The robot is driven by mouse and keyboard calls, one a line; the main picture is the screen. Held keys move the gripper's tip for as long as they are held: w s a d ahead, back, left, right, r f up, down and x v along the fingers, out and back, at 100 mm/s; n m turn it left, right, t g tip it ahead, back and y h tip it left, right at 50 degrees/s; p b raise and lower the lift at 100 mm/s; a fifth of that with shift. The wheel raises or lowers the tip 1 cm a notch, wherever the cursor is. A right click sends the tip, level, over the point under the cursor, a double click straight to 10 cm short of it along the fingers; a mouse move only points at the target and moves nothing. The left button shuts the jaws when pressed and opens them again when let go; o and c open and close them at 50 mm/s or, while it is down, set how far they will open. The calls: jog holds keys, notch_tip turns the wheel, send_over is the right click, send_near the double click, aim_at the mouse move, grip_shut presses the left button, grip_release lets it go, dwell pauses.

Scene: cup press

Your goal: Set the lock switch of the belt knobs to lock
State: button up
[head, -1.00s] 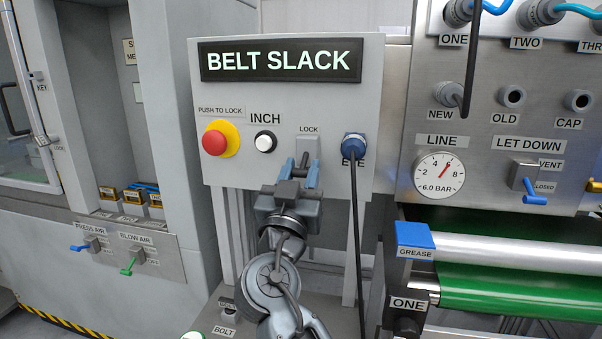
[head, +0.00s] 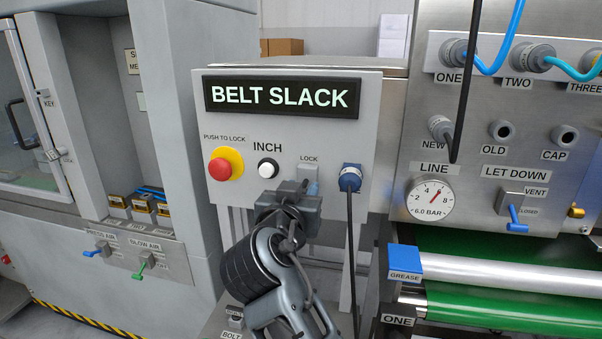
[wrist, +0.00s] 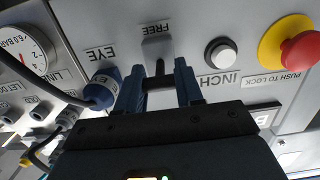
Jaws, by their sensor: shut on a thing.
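The lock switch (head: 308,171) is a small grey block under the LOCK label on the BELT SLACK panel (head: 375,120). In the wrist view, which is upside down, the switch (wrist: 157,48) has the FREE label at its lower side. My gripper (head: 303,186) is at the switch from the front. Its blue fingers (wrist: 157,80) stand on both sides of the dark switch lever and are shut on it. The gripper body hides most of the lever in the head view, so its exact angle is hard to tell.
The red push button (head: 220,168) and white INCH button (head: 268,168) are left of the gripper. A blue plug (head: 350,178) with a hanging black cable is close on the right. The steel panel with the LINE gauge (head: 431,199) is further right.

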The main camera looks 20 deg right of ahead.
notch_tip(320, 180, up, 2)
jog(key=g+y+p, duration=0.1)
jog(key=g+p, duration=0.1)
jog(key=p, duration=0.1)
jog(key=shift+p, duration=0.35)
jog(key=shift+w+d+r+g+y+p, duration=0.1)
jog(key=shift+r+g+y+p, duration=0.05)
jog(key=shift+g+y+p, duration=0.35)
jog(key=shift+w+d+r+g+y+p, duration=0.1)
jog(key=shift+g+y+p, duration=0.3)
jog(key=shift+p, duration=0.2)
jog(key=o, duration=1)
jog(key=shift+o, duration=0.2)
jog(key=b+v, duration=0.1)
jog(key=v, duration=0.6)
jog(key=shift+s+a+r, duration=0.2)
jog(key=shift+r, duration=0.1)
jog(key=shift+f, duration=0.1)
